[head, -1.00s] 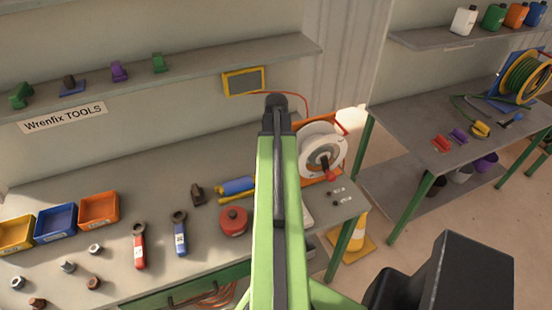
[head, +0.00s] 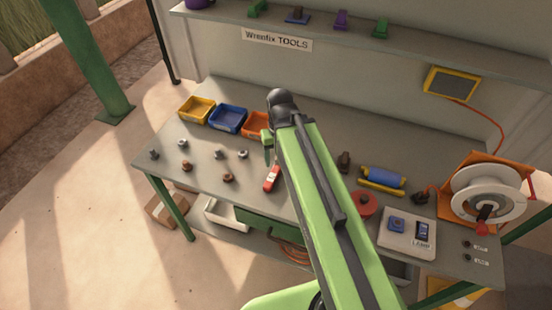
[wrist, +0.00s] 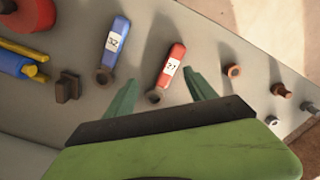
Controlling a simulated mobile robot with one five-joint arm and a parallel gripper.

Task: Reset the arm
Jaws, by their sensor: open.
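My arm reaches over the grey workbench (head: 190,165), and my gripper (head: 267,153) shows beyond its dark elbow, partly hidden. In the wrist view my gripper (wrist: 160,76) has its two green fingers spread apart with nothing held between them. A red spanner (wrist: 171,66) with a white label lies on the bench, seen between the fingers; in the head view the red spanner (head: 271,179) is just below the gripper. A blue spanner (wrist: 116,42) lies left of it in the wrist view and is hidden behind my arm in the head view.
Yellow (head: 196,109), blue (head: 228,119) and orange bins stand along the bench's back left. Several bolts and nuts lie at the left. A cable reel (head: 487,192), a pale board (head: 407,232) and a red round object (head: 364,204) stand to the right. A shelf (head: 330,28) runs above.

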